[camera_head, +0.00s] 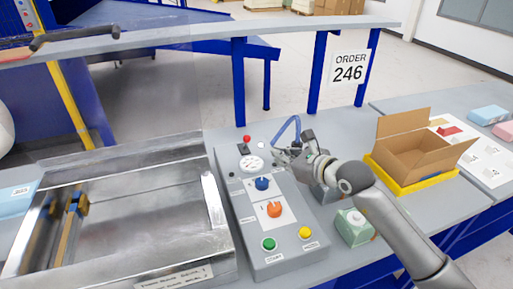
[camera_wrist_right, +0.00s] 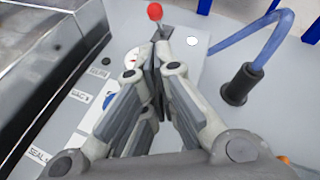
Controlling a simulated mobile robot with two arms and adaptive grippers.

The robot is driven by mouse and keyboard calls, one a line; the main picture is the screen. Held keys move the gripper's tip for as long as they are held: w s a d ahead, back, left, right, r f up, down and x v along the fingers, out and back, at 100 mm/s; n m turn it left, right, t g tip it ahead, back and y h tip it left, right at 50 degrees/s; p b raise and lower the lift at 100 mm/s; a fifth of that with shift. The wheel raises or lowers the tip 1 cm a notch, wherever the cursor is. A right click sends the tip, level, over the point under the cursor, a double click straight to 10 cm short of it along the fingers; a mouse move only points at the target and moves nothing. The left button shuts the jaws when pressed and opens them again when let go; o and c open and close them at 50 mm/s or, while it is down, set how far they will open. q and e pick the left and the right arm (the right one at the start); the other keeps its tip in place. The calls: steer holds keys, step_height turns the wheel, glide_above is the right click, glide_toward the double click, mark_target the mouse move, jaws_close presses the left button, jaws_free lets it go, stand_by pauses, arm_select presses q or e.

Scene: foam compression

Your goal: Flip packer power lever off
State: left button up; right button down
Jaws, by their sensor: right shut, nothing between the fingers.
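The power lever (camera_head: 247,138) has a red ball on top and rises from a dark base at the far end of the grey control panel (camera_head: 228,215). In the right wrist view the lever's red ball (camera_wrist_right: 155,11) stands just beyond my fingertips, and its lower shaft is partly hidden by them. My right gripper (camera_head: 277,157) is shut and empty, to the right of and slightly nearer than the lever. In the right wrist view the closed fingertips (camera_wrist_right: 161,48) point at the lever; I cannot tell whether they touch it. My left gripper is not in view.
The panel also carries a blue knob (camera_head: 262,184), orange knob (camera_head: 274,209), green button (camera_head: 269,244) and yellow button (camera_head: 305,233). A blue hose (camera_head: 287,128) arches behind my right gripper. A metal packer tray (camera_head: 140,215) is left; an open cardboard box (camera_head: 415,150) is right.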

steer(key=shift+w+a, duration=0.1)
steer(key=shift+a, duration=0.05)
steer(key=p, duration=0.2)
glide_toward(245, 143)
steer(key=shift+w+a+f, duration=0.15)
steer(key=shift+w+f, duration=0.35)
steer(key=shift+f, duration=0.05)
steer(key=shift+w+a+f, duration=0.15)
steer(key=shift+w+f, duration=0.3)
steer(key=shift+f, duration=0.15)
steer(key=shift+w+a+f, duration=0.25)
steer(key=shift+w+a, duration=0.1)
steer(key=shift+w, duration=0.1)
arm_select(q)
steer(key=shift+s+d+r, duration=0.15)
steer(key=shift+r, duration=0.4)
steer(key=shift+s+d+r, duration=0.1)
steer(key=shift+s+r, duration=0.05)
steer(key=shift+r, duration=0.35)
arm_select(e)
steer(key=shift+w+a+f, duration=0.1)
steer(key=shift+w+a, duration=0.1)
steer(key=shift+w, duration=0.05)
steer(key=shift+d, duration=0.1)
